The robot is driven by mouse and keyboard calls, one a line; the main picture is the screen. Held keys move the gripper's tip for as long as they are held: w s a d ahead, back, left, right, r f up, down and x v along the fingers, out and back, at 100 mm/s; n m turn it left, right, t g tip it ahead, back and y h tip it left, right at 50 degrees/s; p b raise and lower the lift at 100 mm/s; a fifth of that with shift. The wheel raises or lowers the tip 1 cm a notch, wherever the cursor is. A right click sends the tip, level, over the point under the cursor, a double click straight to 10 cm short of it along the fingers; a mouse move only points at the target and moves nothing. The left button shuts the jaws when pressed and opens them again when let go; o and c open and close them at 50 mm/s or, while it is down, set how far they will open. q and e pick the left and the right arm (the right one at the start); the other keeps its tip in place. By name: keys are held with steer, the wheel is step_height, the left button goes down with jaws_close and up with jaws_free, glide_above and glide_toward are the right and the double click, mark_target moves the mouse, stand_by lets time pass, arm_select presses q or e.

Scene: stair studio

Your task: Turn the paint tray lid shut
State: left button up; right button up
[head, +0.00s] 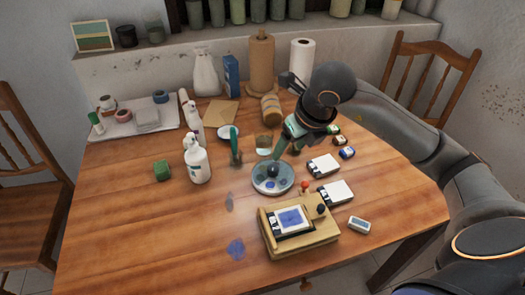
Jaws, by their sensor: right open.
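The round paint tray (258,187) lies near the middle of the wooden table. It is shallow, with blue paint patches showing under what looks like a clear lid. A dark round knob (272,170) stands at its middle. My right gripper (277,160) comes in from the upper right and points down at the knob. Its jaws are open, with the tips close to the knob. I cannot tell whether they touch it or stand around it. The arm hides part of the table behind the tray. My left gripper is not in view.
A wooden block press (308,248) stands just in front of the tray. White-topped boxes (323,165) lie to its right. The table's front left is mostly clear.

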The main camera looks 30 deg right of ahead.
mark_target(274, 168)
steer(key=x, duration=0.6)
steer(key=b+x, duration=0.1)
steer(key=x, duration=0.5)
steer(key=shift+w+a+f, duration=0.1)
steer(key=shift+w+f, duration=0.1)
steer(key=shift+w, duration=0.15)
jaws_close()
